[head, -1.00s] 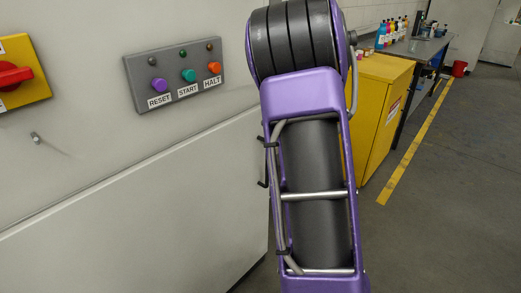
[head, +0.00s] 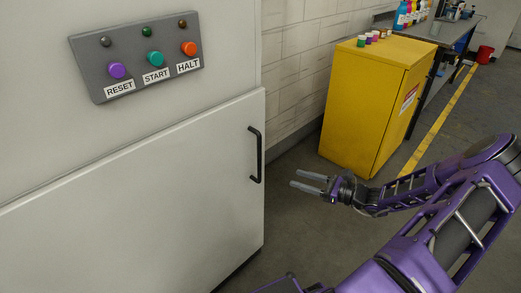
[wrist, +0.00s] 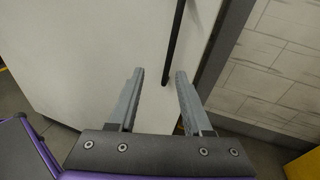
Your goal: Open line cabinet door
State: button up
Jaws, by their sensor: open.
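The line cabinet door (head: 150,200) is a pale grey panel below the button panel in the head view, and it looks shut. Its black vertical bar handle (head: 256,154) is near the door's right edge. My gripper (head: 308,181) is open and empty, to the right of the handle and apart from it, with its fingers pointing left toward the door. In the wrist view the handle (wrist: 174,40) runs down from the top edge, its lower end just beyond the gap between my open fingertips (wrist: 160,75). The door (wrist: 90,50) fills the left of that view.
A grey panel (head: 138,58) with RESET, START and HALT buttons is above the door. A yellow cabinet (head: 365,105) with small jars on top stands behind my gripper, near a workbench (head: 440,38). Open floor (head: 300,240) lies right of the door.

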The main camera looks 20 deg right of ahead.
jog(key=w+a+r+b, duration=0.1)
jog(key=w+a, duration=0.2)
jog(key=w, duration=0.4)
jog(key=w+a+r+m+t, duration=0.1)
jog(key=w+a, duration=0.3)
jog(key=w, duration=0.4)
jog(key=shift+a+m+t+b, duration=0.25)
jog(key=shift+m+t+b, duration=0.05)
jog(key=shift+b, duration=0.05)
jog(key=shift+w, duration=0.1)
grip_shut()
dwell(0.8)
